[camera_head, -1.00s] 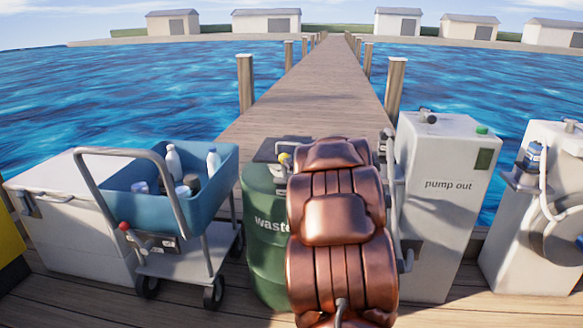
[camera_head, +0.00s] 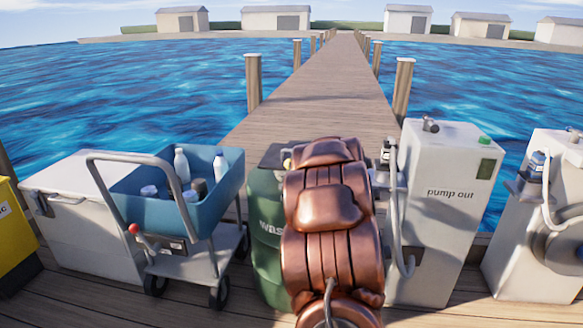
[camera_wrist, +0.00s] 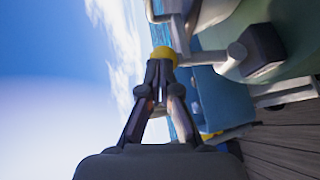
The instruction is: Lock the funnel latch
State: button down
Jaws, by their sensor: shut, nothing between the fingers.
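The green waste drum (camera_head: 266,240) stands in the middle of the head view, half hidden by my copper-coloured arm. I cannot tell for sure which part is the funnel latch.
A blue cart (camera_head: 182,205) stands left of the drum, before a white chest (camera_head: 75,220). The pump out cabinet (camera_head: 445,215) with its hose stands close on the right, with another white unit (camera_head: 530,230) beyond. A yellow box (camera_head: 14,235) is at far left. The pier (camera_head: 330,85) behind is clear.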

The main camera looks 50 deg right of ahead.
jog(key=p+v, duration=0.2)
jog(key=v, duration=1.2)
jog(key=shift+r, duration=0.3)
jog(key=shift+w+r, duration=0.1)
